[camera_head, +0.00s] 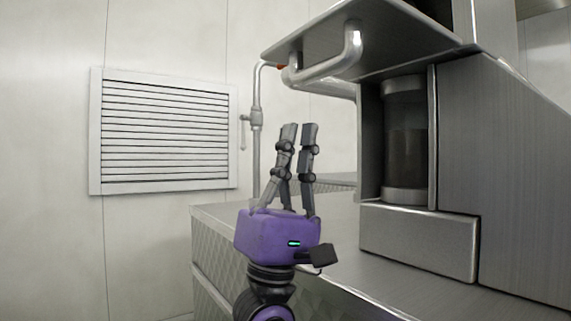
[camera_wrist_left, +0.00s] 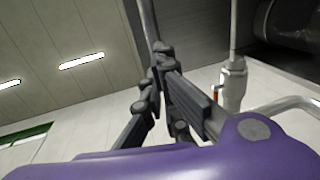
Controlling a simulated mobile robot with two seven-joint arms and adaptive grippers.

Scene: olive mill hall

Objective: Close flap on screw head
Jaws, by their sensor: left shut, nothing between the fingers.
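The flap (camera_head: 395,36) is a flat grey metal plate, raised and sticking out at the top of the screw head (camera_head: 520,190), so it stands open. A bent tubular handle (camera_head: 352,50) sits on its underside. My left gripper (camera_head: 300,128) points upward below and slightly left of the handle, apart from it. Its fingers are shut and hold nothing. In the left wrist view the fingers (camera_wrist_left: 162,60) show from behind the purple wrist housing; the dark panel above them cannot be surely identified. My right gripper is not in view.
A dark glass cylinder (camera_head: 405,145) sits in the recess under the flap, above a metal block (camera_head: 418,243). A steel counter (camera_head: 350,290) runs below. A pipe with a valve (camera_head: 256,118) stands behind my gripper. A louvred vent (camera_head: 165,130) is on the left wall.

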